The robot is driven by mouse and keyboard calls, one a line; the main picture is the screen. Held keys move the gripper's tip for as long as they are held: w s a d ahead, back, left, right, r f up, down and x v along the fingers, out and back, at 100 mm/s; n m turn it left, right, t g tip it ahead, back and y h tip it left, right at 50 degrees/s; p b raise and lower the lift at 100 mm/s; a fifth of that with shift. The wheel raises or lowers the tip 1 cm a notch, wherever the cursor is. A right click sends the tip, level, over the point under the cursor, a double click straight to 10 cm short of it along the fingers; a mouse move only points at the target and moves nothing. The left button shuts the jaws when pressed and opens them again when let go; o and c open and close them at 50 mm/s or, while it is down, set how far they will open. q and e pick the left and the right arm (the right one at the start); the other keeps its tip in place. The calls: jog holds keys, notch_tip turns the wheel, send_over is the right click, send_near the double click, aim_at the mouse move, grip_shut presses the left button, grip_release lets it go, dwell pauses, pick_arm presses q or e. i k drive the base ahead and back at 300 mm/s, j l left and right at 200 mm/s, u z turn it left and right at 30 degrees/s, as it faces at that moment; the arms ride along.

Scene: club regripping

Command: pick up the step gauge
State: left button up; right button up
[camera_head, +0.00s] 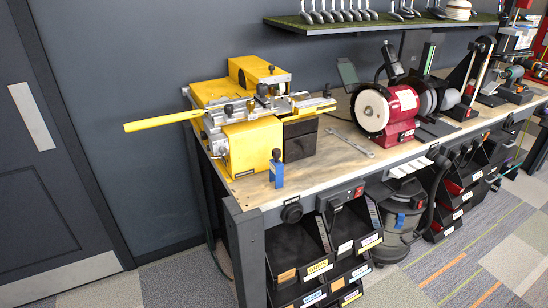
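Neither of my grippers shows in the head view. I cannot tell for sure which object is the step gauge. A small upright blue piece with a black top (277,170) stands at the near left edge of the workbench (315,181), in front of a yellow machine (252,140). The machine has silver clamps and black knobs on top, and a long yellow bar (165,120) sticks out to its left, past the bench end. Nothing is touching the blue piece that I can see.
A red bench grinder (400,108) stands right of the machine, with a wrench (350,143) lying between them. A shelf with club heads (340,14) hangs above. Black bins (298,249) and a vacuum (398,218) are below. Bare wood lies right of the blue piece.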

aim_at(276, 167)
jog(key=i+l+u, duration=0.75)
jog(key=l+u, duration=0.2)
